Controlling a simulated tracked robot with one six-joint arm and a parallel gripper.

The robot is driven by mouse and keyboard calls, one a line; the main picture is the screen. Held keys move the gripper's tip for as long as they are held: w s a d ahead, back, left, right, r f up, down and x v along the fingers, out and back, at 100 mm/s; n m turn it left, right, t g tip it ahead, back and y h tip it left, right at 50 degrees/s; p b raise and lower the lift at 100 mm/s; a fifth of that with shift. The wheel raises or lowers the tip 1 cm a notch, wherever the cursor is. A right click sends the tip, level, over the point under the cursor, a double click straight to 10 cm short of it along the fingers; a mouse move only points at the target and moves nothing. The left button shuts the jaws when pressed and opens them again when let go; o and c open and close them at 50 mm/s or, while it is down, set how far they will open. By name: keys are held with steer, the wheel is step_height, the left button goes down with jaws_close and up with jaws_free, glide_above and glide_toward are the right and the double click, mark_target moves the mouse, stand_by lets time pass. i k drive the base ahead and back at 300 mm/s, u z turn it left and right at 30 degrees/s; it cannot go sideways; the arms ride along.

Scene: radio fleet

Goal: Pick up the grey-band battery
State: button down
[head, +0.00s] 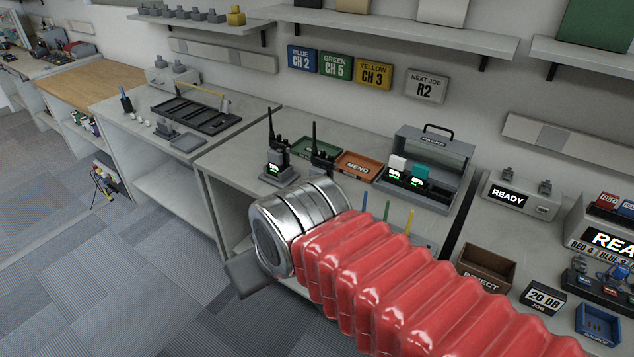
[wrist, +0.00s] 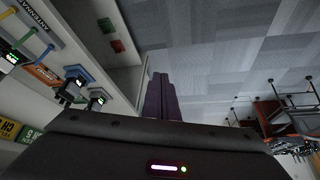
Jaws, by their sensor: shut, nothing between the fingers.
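I cannot make out for sure which item is the grey-band battery. An open grey case (head: 455,155) on the middle bench holds a white-topped item (head: 397,165) and a teal-topped item (head: 419,174), both with green lit displays. My gripper shows in the wrist view (wrist: 160,82) as dark fingers closed together, with nothing between them. In the head view my red-sleeved arm and silver wrist cover part of the middle bench's front, and the gripper end hangs past its front edge, over the floor side. The bench behind my arm is hidden.
Two black radios (head: 277,140) (head: 316,145) stand beside a green tray and an orange MEND tray (head: 358,167). Carpet at lower left is clear.

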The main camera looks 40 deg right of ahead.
mark_target(313, 169)
steer(key=z, duration=0.3)
steer(key=i, duration=0.6)
steer(key=u, duration=1.75)
